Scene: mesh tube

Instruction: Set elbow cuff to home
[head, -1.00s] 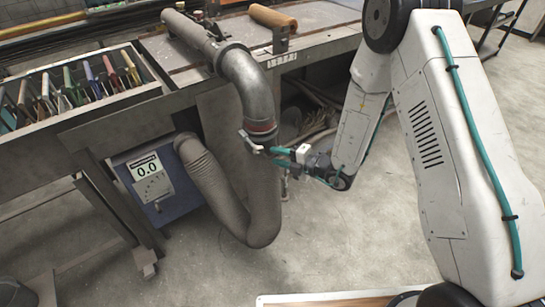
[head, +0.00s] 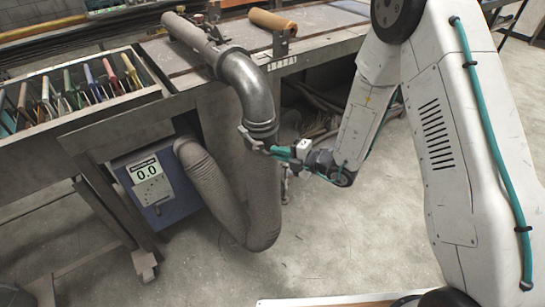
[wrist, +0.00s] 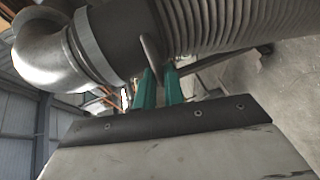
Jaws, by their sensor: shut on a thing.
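The metal elbow (head: 250,85) curves down from the horizontal pipe on the bench. The cuff (head: 259,138) is a ring with a side lug, at the top of the grey ribbed hose and up against the elbow's lower end. My gripper (head: 272,150) is beside the cuff on its right, shut on the cuff's lug. In the wrist view my teal fingers (wrist: 158,88) close around a thin grey lug (wrist: 150,52). The elbow (wrist: 55,50) and the ribbed hose (wrist: 225,22) meet just above the fingers there. No red band shows at the joint.
The hose (head: 262,215) hangs in a loop to a blue box (head: 155,185) reading 0.0 under the bench. A tray of coloured-handled tools (head: 75,92) is at left. A brown roll (head: 272,20) lies on the bench.

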